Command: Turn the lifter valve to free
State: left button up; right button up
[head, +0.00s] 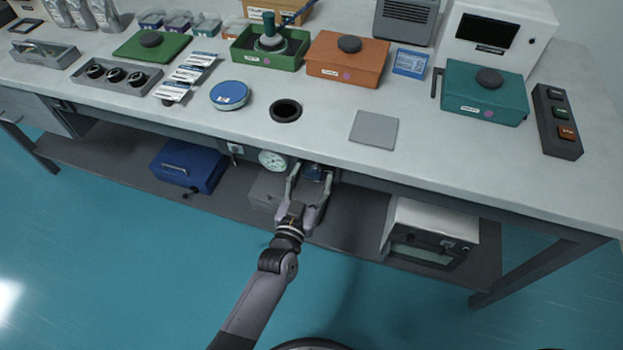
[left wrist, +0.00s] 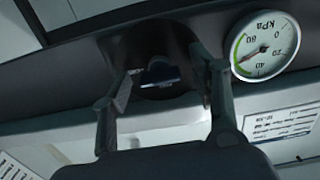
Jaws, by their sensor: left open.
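A dark round fitting with a small blue part, apparently the lifter valve (head: 314,173), is under the front edge of the bench. In the left wrist view the valve (left wrist: 160,73) is in shadow, and its setting and any label cannot be read. My left gripper (head: 312,180) reaches up to it with its fingers open. In the left wrist view the gripper (left wrist: 165,80) has one finger on each side of the valve. I cannot tell whether either finger touches it. My right gripper is not in view.
A kPa gauge (head: 272,160) is close beside the left gripper; it also shows in the left wrist view (left wrist: 265,47). A grey box (head: 266,190) is below. A blue case (head: 188,166) and a white unit (head: 430,232) stand on the lower shelf.

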pick_arm(q)
jog(key=c, duration=1.2)
jog(key=shift+o, duration=0.2)
jog(key=shift+n, duration=0.4)
jog(key=n+b, duration=0.2)
jog(key=n, duration=1.5)
jog(key=o, duration=1.2)
jog(key=shift+c, duration=0.2)
